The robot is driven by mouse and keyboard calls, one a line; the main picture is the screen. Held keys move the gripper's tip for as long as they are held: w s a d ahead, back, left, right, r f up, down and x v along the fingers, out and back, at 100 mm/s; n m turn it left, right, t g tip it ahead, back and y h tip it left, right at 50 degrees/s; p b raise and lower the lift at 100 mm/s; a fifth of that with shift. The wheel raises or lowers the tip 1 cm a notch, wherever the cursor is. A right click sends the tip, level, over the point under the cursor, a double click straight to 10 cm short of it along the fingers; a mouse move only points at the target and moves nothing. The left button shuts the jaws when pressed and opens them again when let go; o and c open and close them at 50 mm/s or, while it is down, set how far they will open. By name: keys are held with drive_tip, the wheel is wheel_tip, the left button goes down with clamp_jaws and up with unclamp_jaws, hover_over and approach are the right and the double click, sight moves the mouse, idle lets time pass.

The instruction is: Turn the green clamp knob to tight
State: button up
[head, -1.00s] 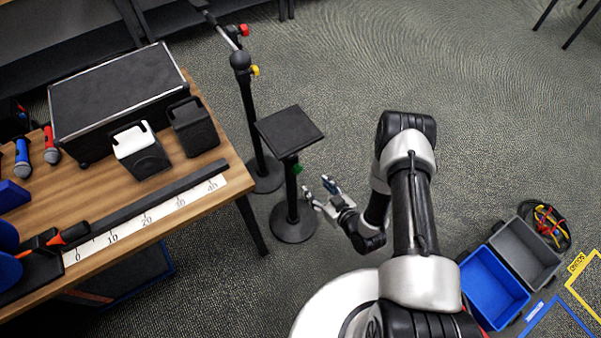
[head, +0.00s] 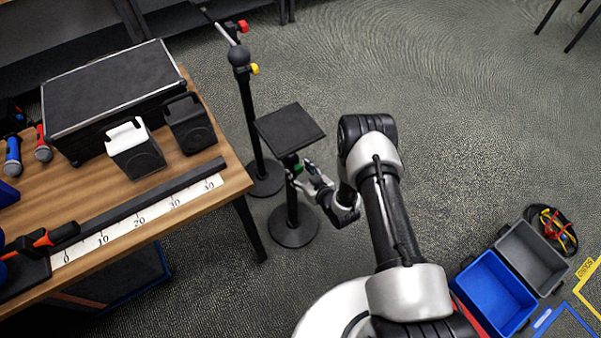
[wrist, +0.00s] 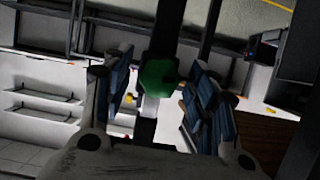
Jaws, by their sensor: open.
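The green clamp knob (head: 298,168) is on the upper part of a black stand (head: 292,210), just below its square black top plate (head: 290,129). In the wrist view the green knob (wrist: 158,76) sits between my two blue-padded fingers, with a gap visible on each side. My gripper (head: 303,174) is open and reaches to the knob from the right; it also shows in the wrist view (wrist: 160,92). In the head view the fingers partly cover the knob. Whether a finger touches it cannot be told.
A taller black stand with a red knob (head: 242,26) and a yellow knob (head: 255,69) is behind. The wooden table (head: 225,186) with speakers and a ruler strip is left. A blue bin (head: 492,292) and a grey bin (head: 530,258) stand right. The floor behind my arm is clear.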

drive_tip(key=shift+c, duration=0.5)
drive_tip(key=c, duration=0.9)
drive_tip(key=shift+c, duration=0.2)
drive_tip(key=m+g+y, duration=0.1)
drive_tip(key=m+y, duration=0.1)
drive_tip(key=m, duration=0.1)
drive_tip(key=shift+d, duration=0.15)
drive_tip(key=m+y, duration=0.2)
drive_tip(key=m, duration=0.1)
drive_tip(key=shift+f+m+g, duration=0.1)
drive_tip(key=shift+m+g, duration=0.2)
drive_tip(key=shift+g, duration=0.1)
drive_tip(key=m+y, duration=0.1)
drive_tip(key=m, duration=0.1)
drive_tip(key=m+y, duration=0.1)
drive_tip(key=m, duration=0.1)
drive_tip(key=shift+f+y, duration=0.15)
drive_tip(key=shift+y, duration=0.15)
drive_tip(key=m+t+y, duration=0.1)
drive_tip(key=m, duration=0.3)
drive_tip(key=shift+m, duration=0.3)
drive_tip(key=shift+y, duration=0.3)
